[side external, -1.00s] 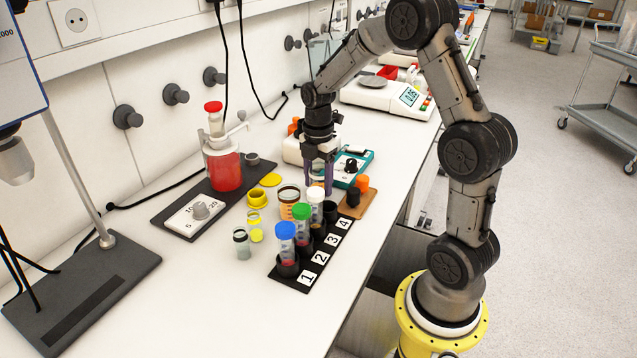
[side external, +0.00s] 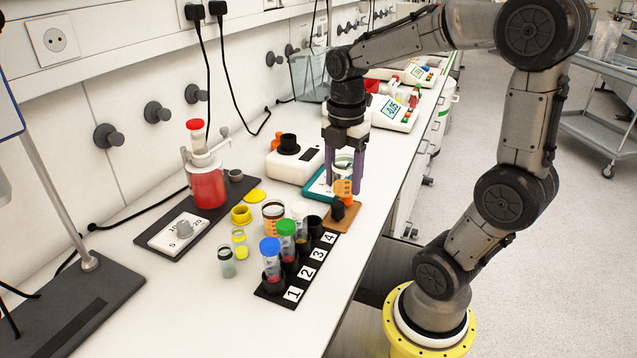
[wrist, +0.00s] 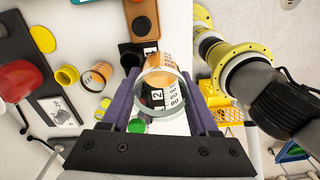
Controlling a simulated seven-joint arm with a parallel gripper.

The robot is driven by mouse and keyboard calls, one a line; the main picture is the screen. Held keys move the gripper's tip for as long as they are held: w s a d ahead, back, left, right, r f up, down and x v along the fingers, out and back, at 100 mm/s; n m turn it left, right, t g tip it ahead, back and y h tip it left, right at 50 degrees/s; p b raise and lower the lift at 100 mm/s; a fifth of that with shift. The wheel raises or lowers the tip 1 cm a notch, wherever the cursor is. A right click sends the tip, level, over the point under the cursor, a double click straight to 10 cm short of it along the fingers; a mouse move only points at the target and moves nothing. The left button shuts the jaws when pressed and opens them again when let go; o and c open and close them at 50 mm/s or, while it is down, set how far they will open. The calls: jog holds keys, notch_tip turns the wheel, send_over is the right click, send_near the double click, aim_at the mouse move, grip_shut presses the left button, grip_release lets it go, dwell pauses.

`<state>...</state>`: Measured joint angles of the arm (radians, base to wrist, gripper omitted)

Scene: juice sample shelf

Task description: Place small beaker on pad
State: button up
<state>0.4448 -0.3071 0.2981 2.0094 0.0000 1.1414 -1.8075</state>
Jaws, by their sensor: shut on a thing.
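My gripper (side external: 345,187) is shut on a small clear beaker (side external: 343,161), held upright above the bench. In the wrist view the beaker (wrist: 160,82) sits between the purple fingers, its round rim facing the camera, with graduation marks on its wall. Orange shows at its lower part; I cannot tell whether it is contents or something behind.
A black numbered rack (side external: 317,262) holds capped tubes left of the pad. A teal-edged device (side external: 318,186) is behind the gripper. The bench front edge is close to the pad.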

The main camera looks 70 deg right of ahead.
jog(key=shift+s+a+r, duration=0.1)
jog(key=shift+s, duration=0.1)
jog(key=w+a+f+m, duration=0.2)
jog(key=w+m, duration=0.3)
jog(key=w, duration=0.7)
jog(key=m, duration=1.3)
send_over(218, 242)
jog(key=f, duration=0.2)
notch_tip(218, 242, down, 9)
jog(key=shift+r, duration=0.15)
jog(key=o, duration=1.4)
jog(key=shift+f, duration=0.2)
